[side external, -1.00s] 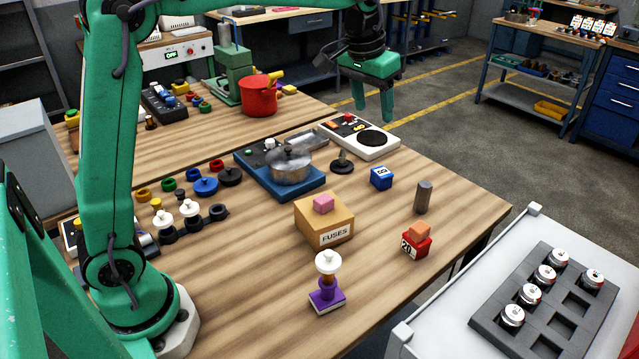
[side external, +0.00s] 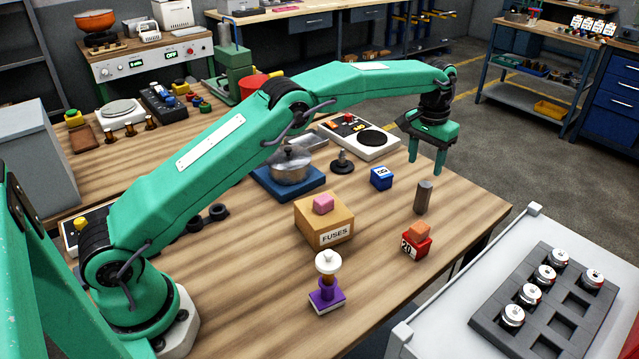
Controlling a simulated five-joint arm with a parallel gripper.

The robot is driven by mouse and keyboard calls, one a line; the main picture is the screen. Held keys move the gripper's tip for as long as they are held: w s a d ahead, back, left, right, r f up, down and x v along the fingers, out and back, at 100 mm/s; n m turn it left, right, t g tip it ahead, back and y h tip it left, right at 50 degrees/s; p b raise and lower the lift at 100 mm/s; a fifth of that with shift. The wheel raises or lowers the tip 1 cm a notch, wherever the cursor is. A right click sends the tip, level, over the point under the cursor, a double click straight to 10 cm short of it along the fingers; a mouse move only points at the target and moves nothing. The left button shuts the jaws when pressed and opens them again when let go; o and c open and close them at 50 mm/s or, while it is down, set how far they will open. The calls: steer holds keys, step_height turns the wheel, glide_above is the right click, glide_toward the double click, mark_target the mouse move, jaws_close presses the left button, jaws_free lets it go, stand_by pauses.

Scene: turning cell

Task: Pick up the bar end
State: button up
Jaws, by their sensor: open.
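The bar end (side external: 423,197) is most likely the short dark grey-brown post standing upright on the right part of the wooden table. My gripper (side external: 426,170) is open and empty, fingers pointing down. In the picture its fingertips show just above and behind the bar end's top. It appears apart from the post; how far apart in depth I cannot tell.
A blue block (side external: 381,178) stands left of the bar end. A red block (side external: 416,244) with an orange piece on top stands in front of it. The fuses box (side external: 323,222) is further left. The table's right edge is close by.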

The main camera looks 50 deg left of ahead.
mark_target(427, 185)
steer(key=f, duration=0.3)
steer(key=w+d+f, duration=0.1)
steer(key=f, duration=0.1)
steer(key=shift+w, duration=0.1)
steer(key=shift+f, duration=0.1)
steer(key=shift+f, duration=1.3)
steer(key=shift+a+f, duration=0.15)
steer(key=shift+f, duration=2.4)
jaws_close()
steer(key=shift+r, duration=0.1)
